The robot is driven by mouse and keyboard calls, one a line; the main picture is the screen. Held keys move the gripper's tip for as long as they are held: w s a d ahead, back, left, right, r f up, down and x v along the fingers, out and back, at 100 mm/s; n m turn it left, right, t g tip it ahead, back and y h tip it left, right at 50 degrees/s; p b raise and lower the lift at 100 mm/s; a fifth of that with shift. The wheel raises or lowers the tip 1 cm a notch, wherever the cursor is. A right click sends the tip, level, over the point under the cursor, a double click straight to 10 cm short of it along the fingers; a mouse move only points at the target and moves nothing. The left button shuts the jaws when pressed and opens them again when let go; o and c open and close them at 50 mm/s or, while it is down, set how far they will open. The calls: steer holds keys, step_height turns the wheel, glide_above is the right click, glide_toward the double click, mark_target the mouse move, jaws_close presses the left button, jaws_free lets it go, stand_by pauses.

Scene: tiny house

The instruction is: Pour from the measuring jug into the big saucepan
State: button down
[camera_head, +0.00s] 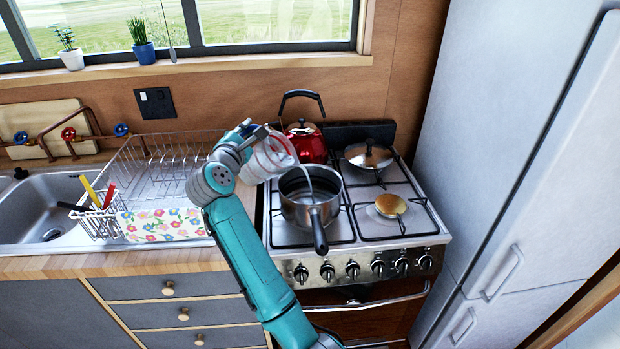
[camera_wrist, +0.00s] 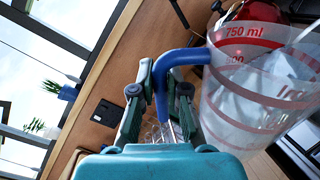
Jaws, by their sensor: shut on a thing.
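The clear measuring jug (camera_head: 268,160) with red markings is tilted to the right over the near-left hob. A thin pale stream runs from its lip down into the big saucepan (camera_head: 296,212), a steel pan with a black handle pointing toward me. My gripper (camera_head: 245,130) is above and left of the pan. In the wrist view my gripper (camera_wrist: 160,88) is shut on the jug's blue handle (camera_wrist: 182,57), and the jug (camera_wrist: 250,105) fills the right side. The level inside the jug is hard to tell.
A red kettle (camera_head: 308,144) stands close behind the jug. A dish rack (camera_head: 165,165) lies left, the fridge (camera_head: 520,150) right.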

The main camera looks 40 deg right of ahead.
steer(key=shift+s+d+r+m, duration=0.25)
steer(key=shift+r+m, duration=0.15)
steer(key=shift+r, duration=0.1)
stand_by(0.8)
steer(key=shift+s+d+m, duration=0.35)
steer(key=shift+s+m, duration=0.15)
steer(key=shift+m, duration=0.2)
stand_by(2.0)
